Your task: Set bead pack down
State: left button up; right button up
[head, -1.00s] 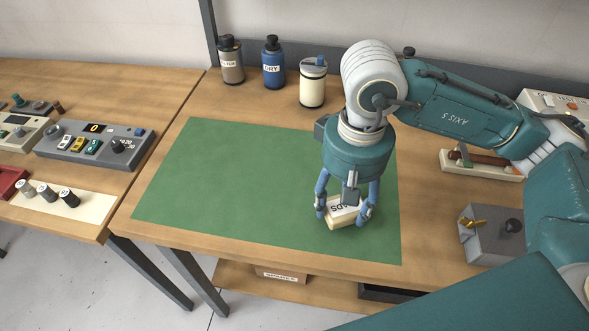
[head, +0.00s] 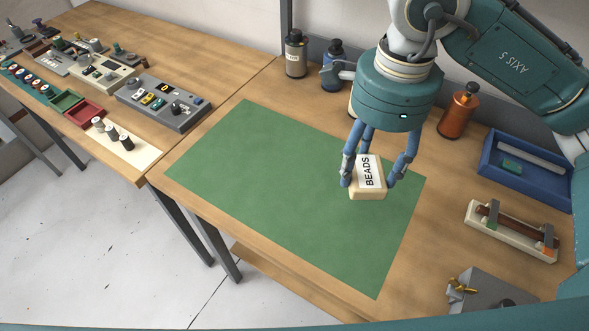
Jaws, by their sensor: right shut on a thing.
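The bead pack (head: 368,176) is a small cream pack with a white label reading BEADS. My right gripper (head: 376,172) is shut on it, with blue fingers on both sides. The pack is over the right part of the green mat (head: 270,180); whether it touches the mat or hangs just above it I cannot tell. My left gripper is not in view.
Bottles stand at the back: a grey one (head: 296,54), a blue one (head: 333,68) and an orange one (head: 457,112). A blue tray (head: 525,170), a cream fixture (head: 512,232) and a grey box (head: 490,291) lie to the right. The mat's left and middle are clear.

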aim_at(357, 169)
jog(key=r+m, duration=0.2)
jog(key=a+r+m+p, duration=0.1)
jog(key=r+m, duration=0.1)
jog(key=m, duration=0.1)
jog(key=shift+w+a, duration=0.1)
jog(key=shift+a, duration=0.1)
jog(key=shift+a+r+m, duration=0.15)
jog(key=shift+m, duration=0.55)
notch_tip(357, 169, down, 14)
jog(key=shift+f+p, duration=0.2)
jog(key=shift+p, duration=1.05)
notch_tip(357, 169, down, 5)
jog(key=shift+r+p, duration=0.1)
jog(key=shift+p, duration=0.45)
jog(key=shift+f, duration=0.25)
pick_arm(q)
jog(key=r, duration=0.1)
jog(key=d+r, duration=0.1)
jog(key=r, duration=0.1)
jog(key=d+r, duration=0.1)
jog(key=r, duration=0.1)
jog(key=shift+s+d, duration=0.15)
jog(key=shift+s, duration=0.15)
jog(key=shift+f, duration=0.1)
pick_arm(e)
jog(key=shift+f, duration=0.1)
